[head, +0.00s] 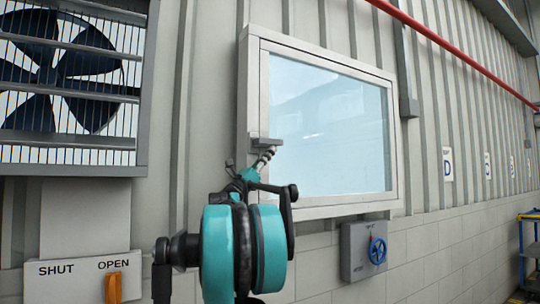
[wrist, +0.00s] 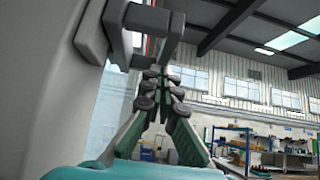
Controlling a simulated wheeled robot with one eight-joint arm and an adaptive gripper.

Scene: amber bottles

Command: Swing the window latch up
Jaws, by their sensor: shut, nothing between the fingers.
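The window (head: 328,125) has a pale frame and is set in the ribbed wall. Its latch (head: 266,141) is a small grey bar on the left side of the frame, lying roughly level in the head view. The latch also shows large at the top of the wrist view (wrist: 148,20). My gripper (head: 265,154) is shut and empty, with its fingertips just below the latch. In the wrist view the fingers (wrist: 160,73) come together under the latch bar. I cannot tell whether they touch it. My arm hides part of the wall below.
A caged fan (head: 70,70) is at upper left. Below it is a SHUT/OPEN panel (head: 75,268) with an orange handle (head: 113,288). A grey box with a blue knob (head: 377,251) is under the window. A blue shelf cart (head: 530,245) stands far right.

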